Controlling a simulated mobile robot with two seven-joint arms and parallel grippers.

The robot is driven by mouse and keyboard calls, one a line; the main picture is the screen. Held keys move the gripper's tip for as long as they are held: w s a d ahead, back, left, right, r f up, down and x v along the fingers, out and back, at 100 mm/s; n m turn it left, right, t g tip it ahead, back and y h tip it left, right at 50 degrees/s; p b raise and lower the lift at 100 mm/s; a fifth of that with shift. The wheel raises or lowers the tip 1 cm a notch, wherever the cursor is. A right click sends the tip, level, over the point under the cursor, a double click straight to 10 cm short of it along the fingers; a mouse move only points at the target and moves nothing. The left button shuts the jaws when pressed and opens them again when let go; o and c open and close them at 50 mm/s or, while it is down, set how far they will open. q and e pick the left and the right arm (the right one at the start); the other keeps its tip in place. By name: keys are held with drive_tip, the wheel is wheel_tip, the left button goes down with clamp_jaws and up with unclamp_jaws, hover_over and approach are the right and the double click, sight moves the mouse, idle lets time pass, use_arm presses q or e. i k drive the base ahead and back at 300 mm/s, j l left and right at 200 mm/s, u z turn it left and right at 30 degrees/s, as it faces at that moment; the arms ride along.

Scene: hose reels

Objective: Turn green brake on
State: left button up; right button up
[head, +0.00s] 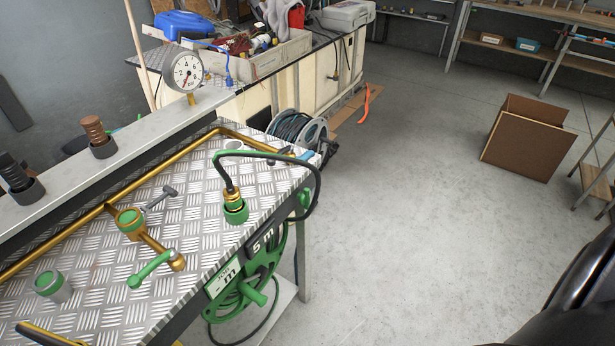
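A green hose reel (241,294) hangs below the front edge of the metal-topped bench, with a green crank knob facing out. A small green knob (304,199) sits on the bench's right end near the reel; I cannot tell for sure whether it is the brake. A green lever (150,269) sits on a brass pipe fitting on the bench top. A black hose with a brass and green connector (235,208) stands in a green socket and loops over to the right. Neither of my grippers shows; nothing is seen touching the reel.
The diamond-plate bench (205,215) carries a brass pipe, a pressure gauge (184,72) behind it and a green-capped cylinder (50,284). A grey hose reel (298,130) stands beyond. A cardboard box (527,138) is on the floor at right. The floor between is clear.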

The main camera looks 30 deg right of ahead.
sight(305, 198)
drive_tip(key=z, duration=1)
drive_tip(key=l+u, duration=0.85)
drive_tip(key=l, duration=0.2)
drive_tip(key=l+u, duration=0.4)
drive_tip(key=k+l, duration=0.05)
drive_tip(key=l, duration=0.05)
